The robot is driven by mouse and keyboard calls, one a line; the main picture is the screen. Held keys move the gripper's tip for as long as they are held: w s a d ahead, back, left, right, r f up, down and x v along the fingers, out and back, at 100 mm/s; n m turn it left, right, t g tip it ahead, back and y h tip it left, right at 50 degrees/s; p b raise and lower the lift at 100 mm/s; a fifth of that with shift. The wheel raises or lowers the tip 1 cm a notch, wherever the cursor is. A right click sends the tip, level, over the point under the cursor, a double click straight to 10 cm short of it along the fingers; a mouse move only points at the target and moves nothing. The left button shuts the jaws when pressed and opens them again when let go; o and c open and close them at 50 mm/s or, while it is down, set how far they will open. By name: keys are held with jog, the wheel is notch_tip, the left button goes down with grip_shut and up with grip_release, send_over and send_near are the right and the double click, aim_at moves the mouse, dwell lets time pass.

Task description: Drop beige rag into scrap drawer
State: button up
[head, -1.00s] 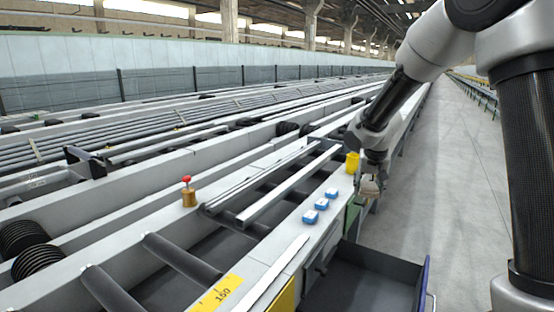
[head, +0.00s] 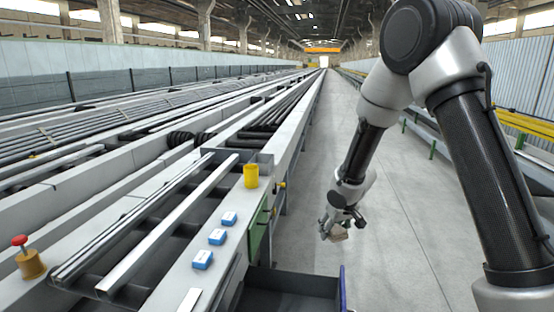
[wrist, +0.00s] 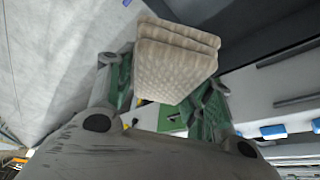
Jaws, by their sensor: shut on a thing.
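The beige rag (wrist: 170,65) is a folded, textured bundle filling the top middle of the wrist view. My gripper (wrist: 160,88) is shut on it, with a finger on each side. In the head view my gripper (head: 338,224) hangs over the aisle floor, right of the table, and the rag (head: 339,235) shows small at its tip. The scrap drawer (head: 290,287) is the open dark drawer with a blue front edge at the bottom middle. The gripper is beyond the drawer and to its right, not over it. The drawer's near part is cut off by the picture edge.
Several blue boxes (head: 217,237) sit in a row on the table edge (head: 190,265). A yellow cup (head: 251,176) stands behind them. A red-topped brass button (head: 29,261) is at the left. The aisle floor (head: 400,245) is clear.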

jog(key=s+a+f+n+g+y, duration=0.1)
jog(key=s+a+f+n, duration=0.3)
jog(key=f, duration=0.7)
jog(key=s+a+f+n+g+y, duration=0.1)
jog(key=s+a+f+n, duration=0.3)
jog(key=s+a+f, duration=0.3)
notch_tip(320, 180, down, 4)
jog(key=shift+f+n+y, duration=0.1)
jog(key=shift+n+y, duration=0.2)
jog(key=shift+n, duration=0.1)
jog(key=shift+a, duration=0.1)
jog(key=o, duration=1.2)
jog(key=shift+c, duration=0.2)
